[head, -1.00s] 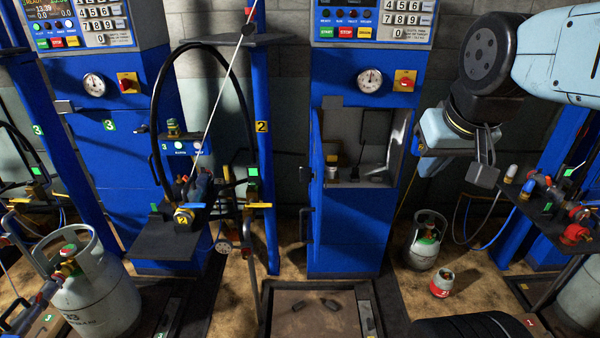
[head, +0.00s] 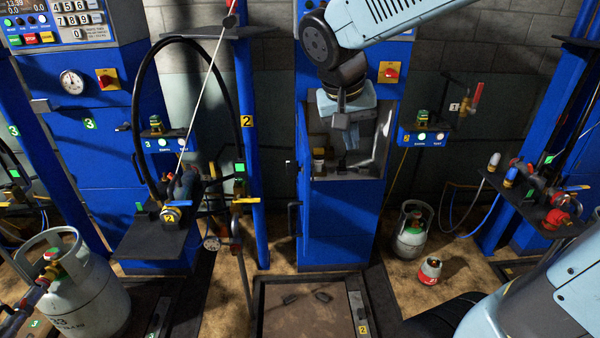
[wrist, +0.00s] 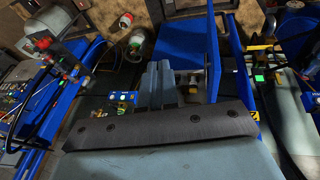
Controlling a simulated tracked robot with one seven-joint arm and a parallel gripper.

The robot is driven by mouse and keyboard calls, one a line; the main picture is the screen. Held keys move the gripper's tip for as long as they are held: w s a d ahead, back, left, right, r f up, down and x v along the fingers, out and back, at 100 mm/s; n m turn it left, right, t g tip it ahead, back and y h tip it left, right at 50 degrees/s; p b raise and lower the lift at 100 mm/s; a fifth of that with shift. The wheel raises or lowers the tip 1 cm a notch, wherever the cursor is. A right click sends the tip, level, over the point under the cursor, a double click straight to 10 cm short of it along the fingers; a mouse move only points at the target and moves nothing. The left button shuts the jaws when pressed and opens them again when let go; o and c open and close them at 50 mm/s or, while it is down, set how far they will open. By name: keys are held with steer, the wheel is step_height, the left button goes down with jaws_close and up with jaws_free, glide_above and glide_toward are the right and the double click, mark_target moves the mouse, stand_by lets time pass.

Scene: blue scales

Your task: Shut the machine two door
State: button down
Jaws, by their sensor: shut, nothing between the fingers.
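Machine two is the blue cabinet (head: 345,225) in the middle of the head view, right of the post marked 2. Its upper compartment (head: 345,171) stands open. The door (head: 301,165) hangs at the compartment's left side, swung outward and seen nearly edge-on. A dark handle (head: 294,218) shows below it. My gripper (head: 351,140) is shut and empty, pointing down in front of the compartment, right of the door and apparently apart from it. In the wrist view my gripper's fingers (wrist: 165,80) are together, with the blue cabinet (wrist: 181,40) beyond them.
A dark platform (head: 272,325) lies on the floor before the cabinet. A black-hosed filling stand (head: 150,240) is at left. Two gas cylinders, one grey (head: 410,240) and one small red and white (head: 430,270), stand right of the cabinet. A blue post (head: 252,110) stands left.

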steer(key=w+a+f+h, duration=0.1)
steer(key=w+a+f, duration=0.2)
steer(key=a, duration=0.3)
steer(key=w+a+f+t+h, duration=0.1)
steer(key=w+a+f, duration=0.15)
steer(key=a, duration=0.45)
steer(key=w+a+f+h, duration=0.1)
steer(key=w+a+f, duration=0.2)
steer(key=a, duration=0.3)
glide_toward(295, 173)
step_height(295, 173, down, 4)
steer(key=s, duration=0.3)
steer(key=shift+m, duration=0.3)
steer(key=shift+w+d+f, duration=0.1)
steer(key=shift+w+d, duration=0.05)
steer(key=shift+d, duration=2.05)
